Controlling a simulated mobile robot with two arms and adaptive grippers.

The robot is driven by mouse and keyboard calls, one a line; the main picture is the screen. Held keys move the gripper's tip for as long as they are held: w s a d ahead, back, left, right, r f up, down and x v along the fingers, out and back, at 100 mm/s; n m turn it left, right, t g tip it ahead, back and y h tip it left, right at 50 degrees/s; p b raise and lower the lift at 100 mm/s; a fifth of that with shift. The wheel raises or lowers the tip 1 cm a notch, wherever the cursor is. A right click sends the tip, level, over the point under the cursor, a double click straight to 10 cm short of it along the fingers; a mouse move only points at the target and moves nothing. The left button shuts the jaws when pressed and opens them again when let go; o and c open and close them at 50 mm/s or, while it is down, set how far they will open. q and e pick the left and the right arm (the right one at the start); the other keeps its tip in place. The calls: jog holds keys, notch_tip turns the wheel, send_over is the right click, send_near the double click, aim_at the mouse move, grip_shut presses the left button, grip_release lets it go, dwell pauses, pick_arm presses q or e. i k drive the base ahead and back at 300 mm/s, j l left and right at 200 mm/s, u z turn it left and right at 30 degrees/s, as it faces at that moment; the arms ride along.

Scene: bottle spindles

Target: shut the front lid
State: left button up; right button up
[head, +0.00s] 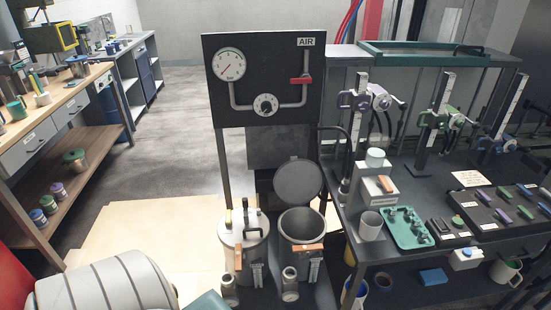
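Two metal pots stand side by side at the foot of the black air panel. The right pot (300,226) is open, and its round grey lid (298,180) stands raised at the rear of the rim. The left pot (245,262) has its lid (243,231) down on top, with fittings on it. Each pot has a wooden-looking handle at the front; the right one (308,247) is clear to see. Neither of my grippers shows in the head view.
The air panel (264,80) with gauge, dial and red valve stands behind the pots. A dark bench (400,180) at the right carries clamp stands and a green tray (428,238). A large striped rounded form (100,283) fills the lower left. Floor behind is open.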

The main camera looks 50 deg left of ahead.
aim_at(297, 181)
jog(key=k+j+z, duration=0.15)
jog(key=j, duration=0.35)
jog(key=k+j+z, duration=0.15)
jog(key=k+j, duration=0.15)
jog(key=j, duration=0.2)
jog(key=k+j+z, duration=0.2)
jog(key=j, duration=0.25)
jog(key=k+j+z, duration=0.15)
jog(key=k+j, duration=0.2)
jog(key=j+z, duration=0.15)
jog(key=j, duration=0.3)
jog(key=k+j+z, duration=0.1)
jog(key=j, duration=0.35)
jog(key=k+j+z, duration=0.15)
jog(key=j, duration=0.35)
jog(key=j+z, duration=0.1)
jog(key=j, duration=0.35)
jog(key=k+j+z, duration=0.15)
jog(key=j, duration=0.25)
jog(key=k+j, duration=0.1)
jog(key=j, duration=0.35)
jog(key=k+j+z, duration=0.15)
jog(key=j, duration=0.75)
jog(key=k+j+z, duration=0.15)
jog(key=j, duration=0.25)
jog(key=k+j, duration=0.15)
jog(key=j, duration=0.3)
jog(key=k+j+z, duration=0.15)
jog(key=j, duration=0.25)
